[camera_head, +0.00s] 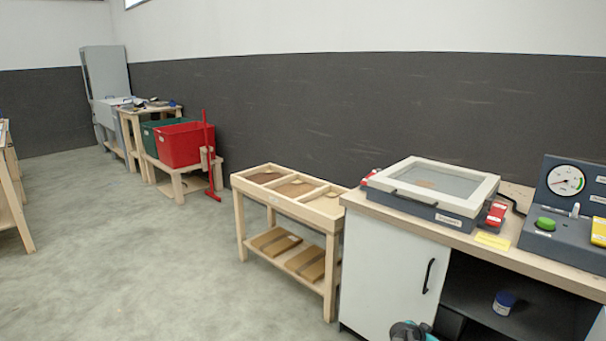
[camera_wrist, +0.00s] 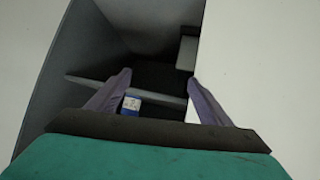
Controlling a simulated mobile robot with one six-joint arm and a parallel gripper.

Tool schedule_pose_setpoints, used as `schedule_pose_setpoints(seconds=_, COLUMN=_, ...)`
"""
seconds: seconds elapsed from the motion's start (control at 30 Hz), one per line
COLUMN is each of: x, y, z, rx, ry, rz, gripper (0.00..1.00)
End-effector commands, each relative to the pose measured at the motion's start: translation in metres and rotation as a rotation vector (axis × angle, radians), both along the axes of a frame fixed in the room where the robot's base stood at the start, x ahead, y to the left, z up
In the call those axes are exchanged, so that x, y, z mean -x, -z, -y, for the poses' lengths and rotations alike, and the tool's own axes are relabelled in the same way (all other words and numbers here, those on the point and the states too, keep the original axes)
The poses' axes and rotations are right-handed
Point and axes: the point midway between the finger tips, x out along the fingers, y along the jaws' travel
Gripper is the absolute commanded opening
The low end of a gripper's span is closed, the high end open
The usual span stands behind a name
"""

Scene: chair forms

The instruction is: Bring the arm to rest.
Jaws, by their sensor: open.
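In the wrist view my gripper (camera_wrist: 160,85) is open, its two fingers spread with nothing between the tips. Behind the fingers is the dark open shelf space of a cabinet, with a small blue and white jar (camera_wrist: 131,104) showing beside the left finger. In the head view only a small teal and dark part of my arm shows at the bottom edge, in front of the white cabinet (camera_head: 385,262). The fingers are not visible there. The same jar, blue and white, stands on the cabinet's dark lower shelf (camera_head: 504,302).
The cabinet's worktop (camera_head: 470,243) carries a framed lidded box (camera_head: 432,184) and a gauge panel (camera_head: 566,180). A wooden compartment stand (camera_head: 240,225) is left of it. Red (camera_head: 180,146) and green bins stand farther back. Open floor (camera_head: 130,265) lies at the left.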

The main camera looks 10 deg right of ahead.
Motion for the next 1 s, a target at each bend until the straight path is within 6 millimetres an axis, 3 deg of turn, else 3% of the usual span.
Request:
schedule_pose_setpoints(seconds=0.03, x=0.005, y=0.002, z=-0.027, rx=-0.026, ry=-0.02, rz=-0.024, gripper=0.73)
schedule_pose_setpoints(seconds=0.1, x=0.012, y=0.014, z=-0.059, rx=-0.063, ry=-0.043, rz=-0.061, gripper=0.73)
schedule_pose_setpoints(seconds=0.27, x=0.039, y=0.041, z=-0.129, rx=-0.146, ry=-0.097, rz=-0.167, gripper=0.73)
schedule_pose_setpoints(seconds=0.47, x=0.091, y=0.068, z=-0.21, rx=-0.25, ry=-0.173, rz=-0.334, gripper=0.73)
schedule_pose_setpoints(seconds=0.7, x=0.174, y=0.087, z=-0.295, rx=-0.386, ry=-0.281, rz=-0.569, gripper=0.73)
schedule_pose_setpoints(seconds=1.0, x=0.293, y=0.089, z=-0.38, rx=-0.605, ry=-0.455, rz=-0.881, gripper=0.73)
